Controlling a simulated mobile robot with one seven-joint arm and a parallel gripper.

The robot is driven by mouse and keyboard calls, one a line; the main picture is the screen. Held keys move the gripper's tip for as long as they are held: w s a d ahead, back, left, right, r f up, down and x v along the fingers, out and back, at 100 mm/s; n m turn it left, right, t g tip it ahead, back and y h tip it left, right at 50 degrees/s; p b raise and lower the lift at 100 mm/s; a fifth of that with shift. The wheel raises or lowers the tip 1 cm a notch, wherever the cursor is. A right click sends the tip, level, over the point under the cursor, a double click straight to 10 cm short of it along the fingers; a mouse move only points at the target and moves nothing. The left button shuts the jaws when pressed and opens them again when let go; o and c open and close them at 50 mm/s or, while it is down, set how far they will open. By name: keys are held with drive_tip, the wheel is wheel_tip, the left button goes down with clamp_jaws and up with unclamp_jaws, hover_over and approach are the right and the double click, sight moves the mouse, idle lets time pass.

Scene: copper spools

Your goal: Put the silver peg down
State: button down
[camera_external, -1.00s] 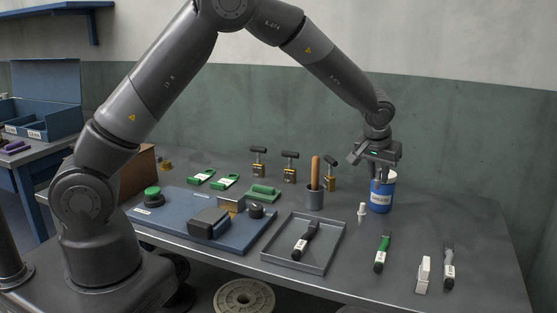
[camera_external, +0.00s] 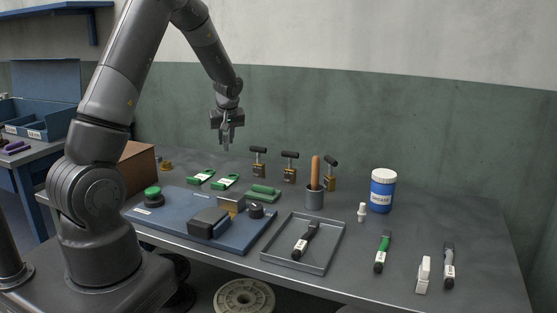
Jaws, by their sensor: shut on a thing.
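My gripper (camera_external: 226,138) hangs in the air above the back left part of the bench, pointing down. It is shut on a thin grey piece, which I take to be the silver peg (camera_external: 226,143). The peg is small here and mostly hidden by the fingers, so its lower end is hard to make out. It is above the bench top, behind the green tags (camera_external: 225,182).
A blue board (camera_external: 170,220) with a green button and a grey tray (camera_external: 330,262) lie in front. Brass blocks with black handles (camera_external: 290,172), a cup (camera_external: 314,201) and a blue jar (camera_external: 382,195) stand to the right. A brown box (camera_external: 136,170) is left.

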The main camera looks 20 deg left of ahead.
drive_tip(key=shift+n+g, duration=0.3)
drive_tip(key=shift+n, duration=0.6)
drive_tip(key=a+f, duration=0.2)
drive_tip(key=a, duration=0.4)
drive_tip(key=a+f, duration=0.2)
drive_tip(key=a, duration=0.4)
drive_tip(key=a+f, duration=0.2)
drive_tip(key=a, duration=0.4)
drive_tip(key=shift+s+a+f, duration=0.25)
drive_tip(key=shift+s+f, duration=0.1)
drive_tip(key=shift+f, duration=0.05)
drive_tip(key=shift+a+f, duration=0.1)
drive_tip(key=shift+f, duration=1.95)
drive_tip(key=shift+f, duration=0.1)
drive_tip(key=c, duration=1.2)
unclamp_jaws()
drive_tip(key=shift+c, duration=0.2)
drive_tip(key=v, duration=1.2)
drive_tip(key=shift+d, duration=0.2)
